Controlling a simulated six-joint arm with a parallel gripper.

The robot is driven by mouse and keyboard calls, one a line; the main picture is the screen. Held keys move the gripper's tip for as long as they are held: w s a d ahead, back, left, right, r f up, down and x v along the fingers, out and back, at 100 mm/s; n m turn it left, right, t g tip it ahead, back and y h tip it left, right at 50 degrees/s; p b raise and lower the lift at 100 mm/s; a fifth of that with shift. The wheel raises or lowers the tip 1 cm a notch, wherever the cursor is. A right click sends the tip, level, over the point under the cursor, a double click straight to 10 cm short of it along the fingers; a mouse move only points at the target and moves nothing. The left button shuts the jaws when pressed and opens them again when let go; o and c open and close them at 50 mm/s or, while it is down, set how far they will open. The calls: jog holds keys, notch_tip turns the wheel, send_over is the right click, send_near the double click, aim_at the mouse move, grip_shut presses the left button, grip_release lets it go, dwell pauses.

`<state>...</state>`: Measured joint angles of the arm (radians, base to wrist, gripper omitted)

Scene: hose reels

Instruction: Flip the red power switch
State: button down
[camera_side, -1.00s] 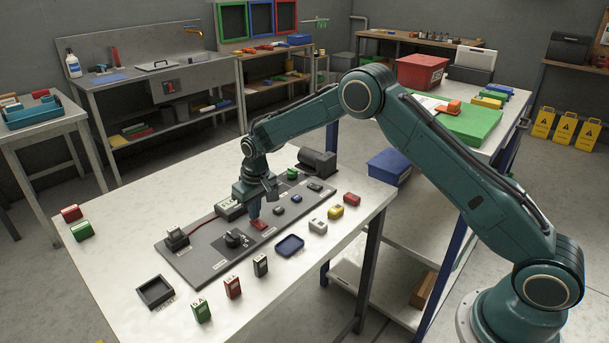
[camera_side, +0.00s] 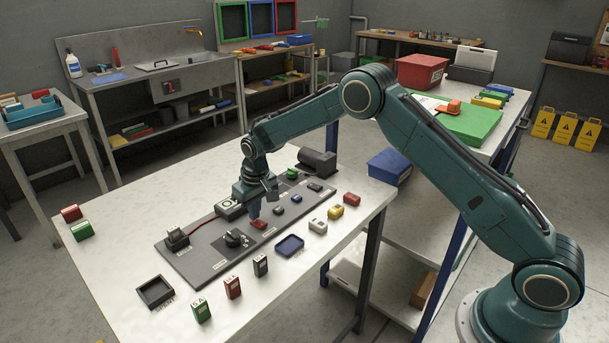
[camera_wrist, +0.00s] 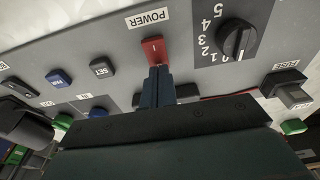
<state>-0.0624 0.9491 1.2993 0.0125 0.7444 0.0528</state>
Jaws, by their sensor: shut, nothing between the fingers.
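The red power switch (camera_side: 258,224) is set in the dark grey control panel (camera_side: 205,268). In the wrist view the switch (camera_wrist: 153,48) shows a white line mark, beside a POWER label (camera_wrist: 148,18). My gripper (camera_side: 253,213) is shut and empty, pointing down at the switch. In the wrist view its closed fingertips (camera_wrist: 158,72) are at the near edge of the switch and hide that edge. They look to be touching it or just above it; I cannot tell which. A white-faced unit (camera_side: 229,208) on the panel, left of my gripper, shows a dark ring-like sign.
A black rotary knob (camera_side: 236,238) sits close left of the switch, and SET (camera_wrist: 101,68) and blue PRG (camera_wrist: 59,78) buttons lie to the other side. A blue tray (camera_side: 290,245) and several coloured blocks stand in front.

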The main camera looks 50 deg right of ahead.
notch_tip(320, 180, up, 6)
jog(key=shift+r, duration=0.2)
dwell(0.8)
notch_tip(320, 180, up, 13)
jog(key=t, duration=0.1)
send_over(257, 221)
jog(key=s+d, duration=0.1)
jog(key=s, duration=0.7)
jog(key=s+d+r, duration=0.1)
jog(key=s+r, duration=0.7)
jog(key=s, duration=0.2)
jog(key=s+d+t, duration=0.1)
jog(key=s+t, duration=0.1)
jog(key=s, duration=2.2)
jog(key=shift+s+d+f+t, duration=0.2)
jog(key=shift+f+t, duration=0.2)
